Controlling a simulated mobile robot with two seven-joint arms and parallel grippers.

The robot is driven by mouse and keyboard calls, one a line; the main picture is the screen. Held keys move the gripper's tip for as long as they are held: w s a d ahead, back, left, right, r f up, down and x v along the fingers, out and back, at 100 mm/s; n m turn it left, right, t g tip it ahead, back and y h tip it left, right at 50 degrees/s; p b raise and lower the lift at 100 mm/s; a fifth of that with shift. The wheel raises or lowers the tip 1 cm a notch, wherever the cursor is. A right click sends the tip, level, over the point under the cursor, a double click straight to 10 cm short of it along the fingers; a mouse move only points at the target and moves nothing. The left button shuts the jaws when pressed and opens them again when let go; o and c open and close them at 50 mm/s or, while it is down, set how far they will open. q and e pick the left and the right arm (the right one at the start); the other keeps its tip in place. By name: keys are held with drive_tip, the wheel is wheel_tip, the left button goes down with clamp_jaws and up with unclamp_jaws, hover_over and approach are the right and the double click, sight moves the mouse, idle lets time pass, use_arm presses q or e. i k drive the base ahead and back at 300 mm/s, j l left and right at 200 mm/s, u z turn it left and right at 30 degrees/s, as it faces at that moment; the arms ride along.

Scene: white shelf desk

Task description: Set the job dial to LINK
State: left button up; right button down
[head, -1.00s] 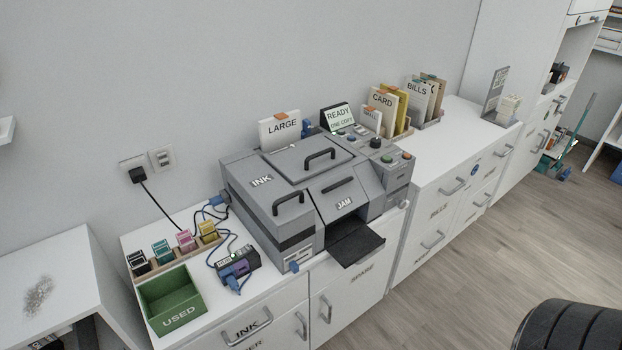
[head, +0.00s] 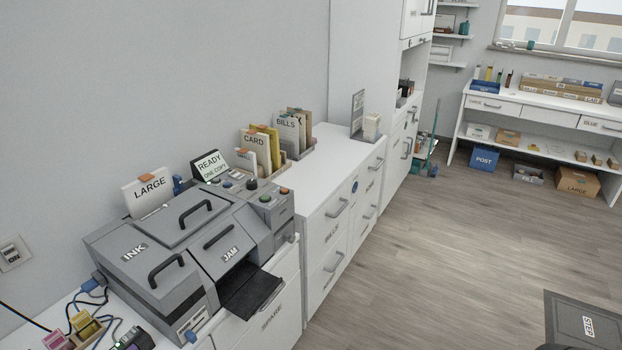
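The grey printer (head: 185,258) stands on a white cabinet at the left of the head view, with its INK and JAM covers closed. Its control panel (head: 249,194) at the right end carries a black knob (head: 252,184), which appears to be the job dial, and several coloured buttons. The dial's markings are too small to read. A small screen (head: 209,165) behind the panel reads READY, ONE COPY. Neither of my grippers is in view.
A dark output tray (head: 250,295) juts from the printer's front. Card and bill folders (head: 262,143) stand behind the panel. A white drawer cabinet (head: 318,215) adjoins on the right. Wooden floor (head: 425,240) is open at right; a dark mat (head: 585,325) lies at lower right.

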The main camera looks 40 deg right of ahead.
sight(251, 184)
drive_tip(key=l+z, duration=0.1)
drive_tip(key=z, duration=0.6)
drive_tip(key=i+l+u, duration=0.1)
drive_tip(key=u, duration=1.35)
drive_tip(key=l+u, duration=0.4)
drive_tip(key=k+l+u, duration=0.1)
drive_tip(key=l+u, duration=0.35)
drive_tip(key=k+l+u, duration=0.15)
drive_tip(key=l, duration=0.15)
drive_tip(key=l+u, duration=0.2)
drive_tip(key=k+l+u, duration=0.15)
drive_tip(key=l, duration=0.2)
drive_tip(key=k+l+u, duration=0.15)
drive_tip(key=l, duration=0.25)
drive_tip(key=k+l+u, duration=0.15)
drive_tip(key=k+l, duration=0.4)
drive_tip(key=l, duration=0.15)
drive_tip(key=k+l, duration=0.3)
drive_tip(key=l, duration=0.15)
